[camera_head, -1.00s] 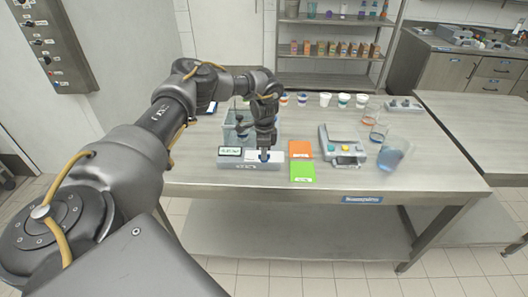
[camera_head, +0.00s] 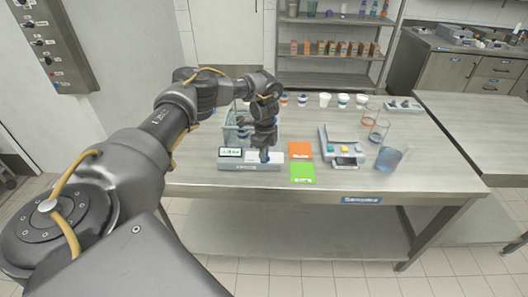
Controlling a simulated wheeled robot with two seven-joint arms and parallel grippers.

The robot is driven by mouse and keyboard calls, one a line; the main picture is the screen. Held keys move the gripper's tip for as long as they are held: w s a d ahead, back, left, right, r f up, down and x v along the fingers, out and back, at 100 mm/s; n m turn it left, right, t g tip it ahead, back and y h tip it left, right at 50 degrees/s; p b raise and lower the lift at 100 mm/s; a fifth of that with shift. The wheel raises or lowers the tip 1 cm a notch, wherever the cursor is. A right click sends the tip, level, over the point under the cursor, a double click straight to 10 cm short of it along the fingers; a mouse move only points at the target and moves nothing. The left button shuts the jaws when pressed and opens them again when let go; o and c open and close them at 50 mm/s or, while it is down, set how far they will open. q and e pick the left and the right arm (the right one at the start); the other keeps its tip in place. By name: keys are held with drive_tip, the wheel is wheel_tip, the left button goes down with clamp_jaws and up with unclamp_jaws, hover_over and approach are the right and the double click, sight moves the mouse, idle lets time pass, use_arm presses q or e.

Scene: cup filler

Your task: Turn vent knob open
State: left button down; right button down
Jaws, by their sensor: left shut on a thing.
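The cup filler (camera_head: 250,166) is a low pale-grey base with a small lit display (camera_head: 231,152) at its left, near the table's front edge. A clear tank (camera_head: 236,124) stands behind it, partly hidden by my arm. The vent knob (camera_head: 264,157) looks like a small blue piece on top of the base at its right, mostly hidden by my fingers. My left gripper (camera_head: 264,153) points straight down over it and is shut on it. My right gripper is not in view.
An orange square (camera_head: 300,150) and a green square (camera_head: 303,173) lie right of the filler. Glasses (camera_head: 379,131) and several small cups (camera_head: 325,100) stand behind on the steel table (camera_head: 430,170).

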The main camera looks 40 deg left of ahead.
use_arm(q)
drive_tip(key=m, duration=0.2)
drive_tip(key=shift+m, duration=0.4)
drive_tip(key=m, duration=0.3)
drive_tip(key=shift+m, duration=0.3)
drive_tip(key=m+b, duration=0.1)
drive_tip(key=m, duration=0.2)
drive_tip(key=shift+m, duration=1.5)
drive_tip(key=c, duration=1.5)
unclamp_jaws()
